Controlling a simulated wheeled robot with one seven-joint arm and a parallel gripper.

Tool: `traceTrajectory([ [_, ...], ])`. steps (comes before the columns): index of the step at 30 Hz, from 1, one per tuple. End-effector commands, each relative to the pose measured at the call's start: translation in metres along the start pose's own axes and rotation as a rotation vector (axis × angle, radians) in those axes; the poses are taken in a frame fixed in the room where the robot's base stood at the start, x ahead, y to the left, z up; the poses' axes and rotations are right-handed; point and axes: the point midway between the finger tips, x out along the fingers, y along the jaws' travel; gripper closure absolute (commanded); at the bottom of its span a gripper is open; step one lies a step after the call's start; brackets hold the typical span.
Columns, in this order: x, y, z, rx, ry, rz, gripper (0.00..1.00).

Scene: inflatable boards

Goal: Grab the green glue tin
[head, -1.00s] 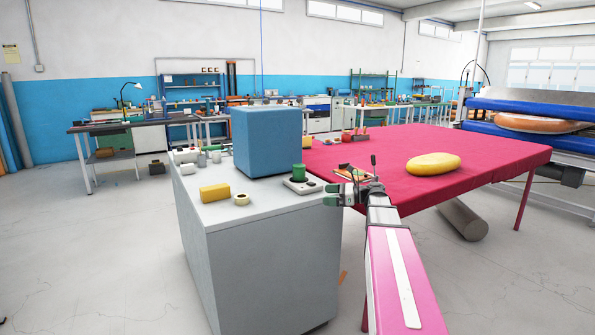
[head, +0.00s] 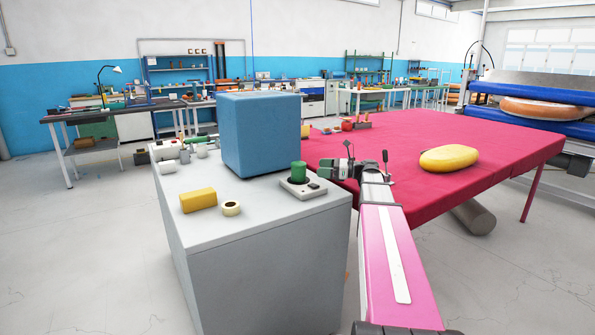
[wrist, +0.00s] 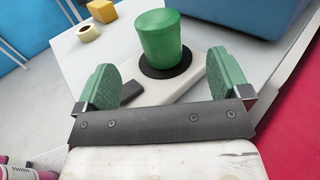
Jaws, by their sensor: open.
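The green glue tin (head: 299,171) stands upright on a dark round plate on a small pale device (head: 303,188), near the right edge of the grey cabinet top. In the wrist view the tin (wrist: 163,42) is ahead of my gripper (wrist: 166,78), roughly between the lines of its two green-padded fingers. The fingers are apart with nothing between them, and the tin is beyond their tips. In the head view my gripper (head: 324,168) is just right of the tin, at the end of my pink arm.
A large blue block (head: 262,135) stands close behind and left of the tin. A yellow block (head: 198,200) and a tape roll (head: 231,208) lie left on the cabinet (head: 255,228). A red-covered table (head: 410,185) with a yellow oval piece (head: 448,158) is at right.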

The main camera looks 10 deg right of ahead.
Motion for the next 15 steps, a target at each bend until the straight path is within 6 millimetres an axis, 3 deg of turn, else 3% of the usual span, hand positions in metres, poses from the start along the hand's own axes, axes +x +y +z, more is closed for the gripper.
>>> traceTrajectory([
  [7,0.037,0.0,0.0,0.0,0.0,0.003,0.05],
  [15,0.056,0.001,-0.001,0.0,0.0,0.002,0.05],
])
